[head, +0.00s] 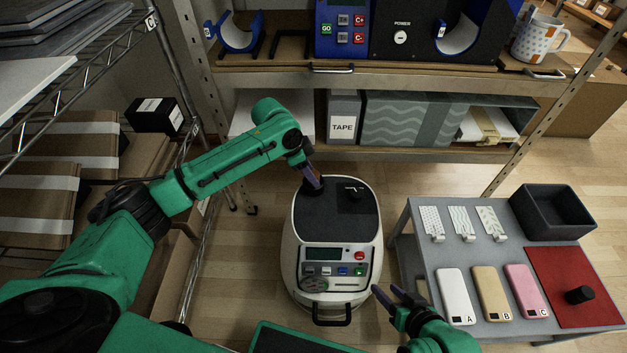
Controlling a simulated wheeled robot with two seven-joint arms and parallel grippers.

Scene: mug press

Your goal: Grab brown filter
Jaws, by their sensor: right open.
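The tan-brown slab marked B (491,293), which fits the brown filter best, lies flat on the grey table at the right. It lies between a white slab marked A (455,296) and a pink slab marked C (526,291). My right gripper (399,291) is open and empty, to the left of the white slab, near the table's left edge. My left gripper (315,180) points down above the dark top of a white unit, far left of the brown slab. Its fingers overlap in this view, so its opening is unclear.
The grey table (420,232) also bears patterned cards (463,222), a dark bin (553,210) and a red mat (565,278) with a black knob-like piece (579,295). A white unit with buttons (330,270) stands left of the table. A shelf with a patterned mug (540,38) is behind.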

